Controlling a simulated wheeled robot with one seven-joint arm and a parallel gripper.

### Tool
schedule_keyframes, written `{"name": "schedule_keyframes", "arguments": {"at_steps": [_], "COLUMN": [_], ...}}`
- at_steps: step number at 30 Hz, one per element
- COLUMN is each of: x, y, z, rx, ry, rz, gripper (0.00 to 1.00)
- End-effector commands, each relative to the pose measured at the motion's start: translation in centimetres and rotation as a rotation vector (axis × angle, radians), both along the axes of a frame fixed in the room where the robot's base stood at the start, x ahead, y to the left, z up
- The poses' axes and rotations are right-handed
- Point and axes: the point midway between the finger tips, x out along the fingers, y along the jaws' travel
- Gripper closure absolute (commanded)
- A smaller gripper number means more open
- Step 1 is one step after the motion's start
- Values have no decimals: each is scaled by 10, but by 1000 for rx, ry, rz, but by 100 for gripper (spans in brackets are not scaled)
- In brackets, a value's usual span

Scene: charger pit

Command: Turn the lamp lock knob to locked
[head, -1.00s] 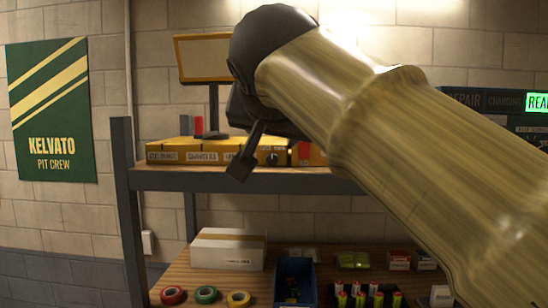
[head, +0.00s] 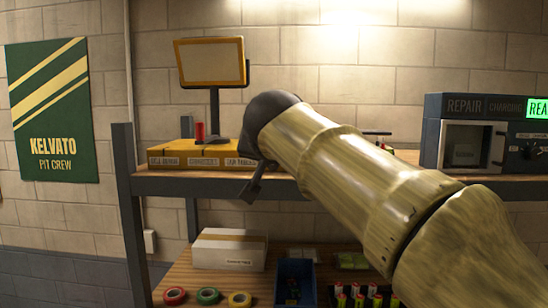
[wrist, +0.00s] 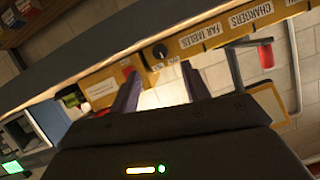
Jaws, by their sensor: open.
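The black round knob (wrist: 159,52) sits on the front face of a yellow panel box (wrist: 182,46) in the wrist view. It has a small pale mark, and the small labels beside it are too small to read. In the head view the knob is hidden behind my arm; the box's left part (head: 190,155) shows on the upper shelf. My gripper (wrist: 163,88) is open and empty, its two dark fingers apart and pointing toward the panel near the knob, apart from it. In the head view, part of my gripper (head: 256,182) shows at the shelf's front edge.
A red-handled lever (wrist: 265,54) stands out from the panel, and a screen on a post (head: 212,62) rises behind it. A repair cabinet (head: 434,145) stands at right on the shelf. Tape rolls, a white box (head: 229,249) and a blue bin lie below.

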Motion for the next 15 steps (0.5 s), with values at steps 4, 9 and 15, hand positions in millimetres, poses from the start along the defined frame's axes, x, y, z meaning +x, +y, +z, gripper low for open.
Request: {"name": "schedule_keyframes", "arguments": {"at_steps": [4,9,15], "x": [25,51,67], "y": [1,2,3], "z": [-7,-19,-26], "rx": [-3,-3,-2], "ry": [3,3,1], "rz": [0,-1,1], "gripper": [53,53,53]}}
